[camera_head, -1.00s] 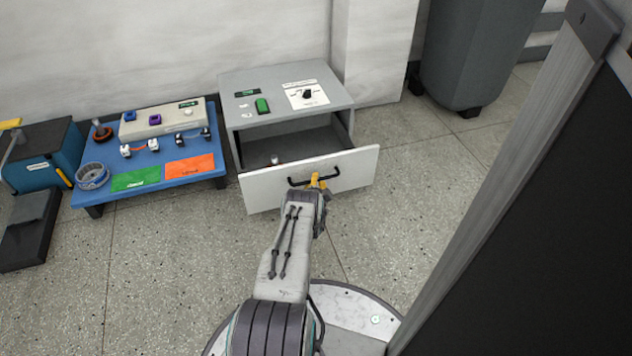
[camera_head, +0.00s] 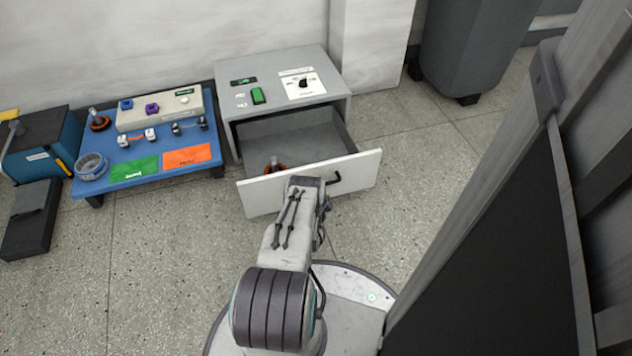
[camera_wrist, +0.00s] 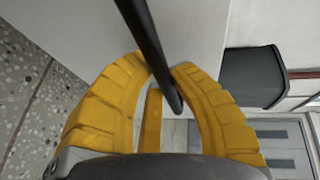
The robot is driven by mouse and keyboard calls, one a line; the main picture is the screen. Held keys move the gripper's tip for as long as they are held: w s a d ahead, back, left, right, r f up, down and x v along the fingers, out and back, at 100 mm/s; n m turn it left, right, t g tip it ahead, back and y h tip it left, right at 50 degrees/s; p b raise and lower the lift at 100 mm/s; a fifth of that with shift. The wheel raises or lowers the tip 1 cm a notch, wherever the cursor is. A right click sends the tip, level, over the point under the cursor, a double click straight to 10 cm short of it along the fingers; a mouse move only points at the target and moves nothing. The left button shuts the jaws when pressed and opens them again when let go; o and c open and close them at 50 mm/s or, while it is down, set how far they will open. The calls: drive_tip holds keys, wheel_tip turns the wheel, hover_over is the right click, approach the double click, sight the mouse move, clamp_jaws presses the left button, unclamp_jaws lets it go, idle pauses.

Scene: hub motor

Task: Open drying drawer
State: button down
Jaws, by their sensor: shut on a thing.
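The drying drawer (camera_head: 356,174) has a white front and is pulled out of its grey cabinet (camera_head: 318,64), with its inside showing. The black handle (camera_head: 334,181) is on the drawer front, mostly hidden behind my arm in the head view. In the wrist view my gripper (camera_wrist: 162,72) has its yellow fingers shut around the black handle bar (camera_wrist: 143,30). In the head view the fingers are hidden behind my wrist.
A blue workbench (camera_head: 150,150) with green and orange pads stands left of the cabinet. A teal box (camera_head: 38,150) is at the far left. A grey bin (camera_head: 470,45) stands behind right.

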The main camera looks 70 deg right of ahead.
drive_tip(key=shift+w+a+f, duration=0.1)
drive_tip(key=c, duration=1.1)
unclamp_jaws()
drive_tip(key=shift+r, duration=0.25)
